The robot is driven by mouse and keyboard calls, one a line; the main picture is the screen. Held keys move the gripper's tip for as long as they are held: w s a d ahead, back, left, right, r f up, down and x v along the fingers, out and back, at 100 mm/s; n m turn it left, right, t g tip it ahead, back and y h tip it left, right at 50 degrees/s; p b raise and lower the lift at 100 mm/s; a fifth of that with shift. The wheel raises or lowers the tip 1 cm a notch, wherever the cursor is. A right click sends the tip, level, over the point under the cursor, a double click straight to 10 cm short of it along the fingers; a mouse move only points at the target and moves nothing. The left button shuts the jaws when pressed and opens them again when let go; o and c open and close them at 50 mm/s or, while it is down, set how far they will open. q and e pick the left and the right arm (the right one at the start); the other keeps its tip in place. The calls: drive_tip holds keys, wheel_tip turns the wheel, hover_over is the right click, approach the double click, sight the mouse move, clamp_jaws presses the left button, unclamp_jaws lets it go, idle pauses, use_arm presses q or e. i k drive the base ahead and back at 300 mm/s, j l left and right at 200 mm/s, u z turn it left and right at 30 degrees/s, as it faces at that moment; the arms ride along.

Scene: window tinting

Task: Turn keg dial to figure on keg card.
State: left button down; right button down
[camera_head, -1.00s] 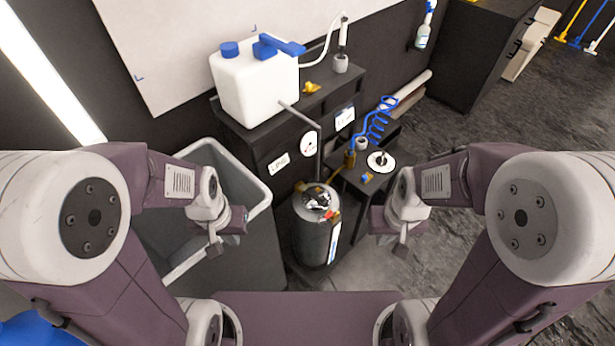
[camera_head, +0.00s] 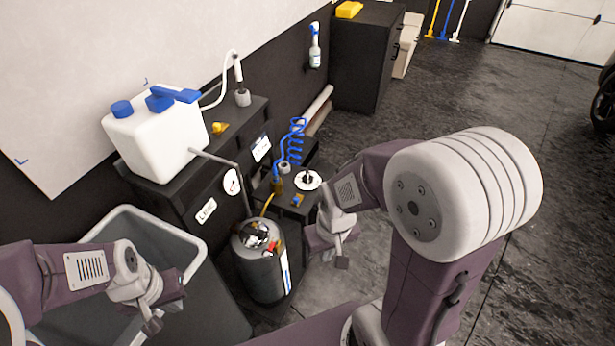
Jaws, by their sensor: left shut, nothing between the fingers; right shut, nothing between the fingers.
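The keg (camera_head: 262,265) is a dark upright cylinder with a white label strip, standing on the floor beside the black cabinet. Its top carries small red and black fittings. A white disc with a dark knob (camera_head: 308,180) lies on the low black shelf behind it. A round white dial face (camera_head: 231,182) is on the cabinet front; which is the keg dial I cannot tell. A white card (camera_head: 262,148) and a lettered label (camera_head: 206,211) are on the cabinet, too small to read surely. My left gripper (camera_head: 153,325) is shut and empty, left of the keg. My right gripper (camera_head: 342,262) is shut and empty, right of it.
A white jug with blue caps (camera_head: 155,135) stands on the cabinet top. A grey bin (camera_head: 185,240) is left of the keg. A blue coiled hose (camera_head: 295,145) rises by the low shelf. Open floor (camera_head: 560,200) lies to the right.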

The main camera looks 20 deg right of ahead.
sight(308, 179)
drive_tip(key=i+l+u, duration=0.2)
drive_tip(key=l+u, duration=0.25)
drive_tip(key=l, duration=0.25)
drive_tip(key=l+u, duration=0.45)
drive_tip(key=l, duration=0.3)
drive_tip(key=l+u, duration=0.45)
drive_tip(key=l, duration=0.35)
